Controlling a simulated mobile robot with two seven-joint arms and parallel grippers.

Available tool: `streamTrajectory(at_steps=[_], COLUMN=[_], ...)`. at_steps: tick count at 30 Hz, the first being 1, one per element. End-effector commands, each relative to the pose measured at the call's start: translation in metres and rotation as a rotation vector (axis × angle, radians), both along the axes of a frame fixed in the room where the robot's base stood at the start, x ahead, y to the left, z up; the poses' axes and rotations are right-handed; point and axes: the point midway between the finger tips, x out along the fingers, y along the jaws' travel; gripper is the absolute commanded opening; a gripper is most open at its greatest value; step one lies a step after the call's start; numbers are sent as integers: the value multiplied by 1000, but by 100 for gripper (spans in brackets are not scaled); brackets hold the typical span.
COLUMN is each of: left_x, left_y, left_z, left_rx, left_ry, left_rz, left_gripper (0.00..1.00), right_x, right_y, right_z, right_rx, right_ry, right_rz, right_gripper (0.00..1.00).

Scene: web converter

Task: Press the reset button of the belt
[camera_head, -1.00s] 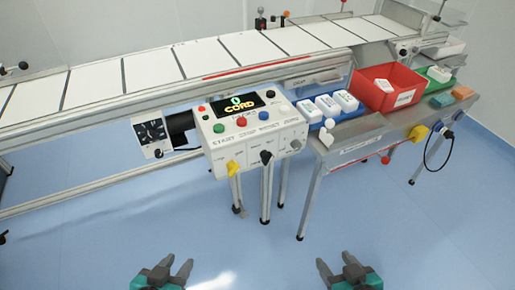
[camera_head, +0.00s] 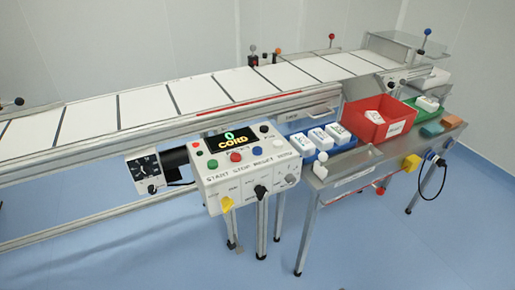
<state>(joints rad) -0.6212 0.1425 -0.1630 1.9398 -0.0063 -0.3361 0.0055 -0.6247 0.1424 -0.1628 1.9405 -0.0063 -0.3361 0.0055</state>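The white control box (camera_head: 250,180) stands at the front of the belt (camera_head: 190,92). On its top are a green button (camera_head: 212,163), a red button (camera_head: 236,156) and a blue button (camera_head: 258,150), above labels that read START, STOP and RESET. The blue button sits above the RESET label. A display (camera_head: 228,138) behind the buttons shows "0" in green and "CORD" in yellow. Neither of my grippers is in view.
A metal side table (camera_head: 350,178) adjoins the box on the right, with a blue tray (camera_head: 302,151), a red bin (camera_head: 375,129) and a green tray (camera_head: 425,117). A dial panel (camera_head: 146,170) is at the left. The blue floor in front is free.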

Motion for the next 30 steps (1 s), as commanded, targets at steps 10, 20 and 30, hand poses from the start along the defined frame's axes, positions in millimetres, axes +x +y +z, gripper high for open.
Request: streamTrajectory(at_steps=[10,20,30], left_x=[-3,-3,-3], left_y=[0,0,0], left_z=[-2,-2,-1], left_rx=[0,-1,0], left_ry=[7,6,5], left_rz=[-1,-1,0], left_gripper=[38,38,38], right_x=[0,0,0], right_y=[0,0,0], right_z=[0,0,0], right_rx=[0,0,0], right_ry=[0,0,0], right_rz=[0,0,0], right_gripper=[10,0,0])
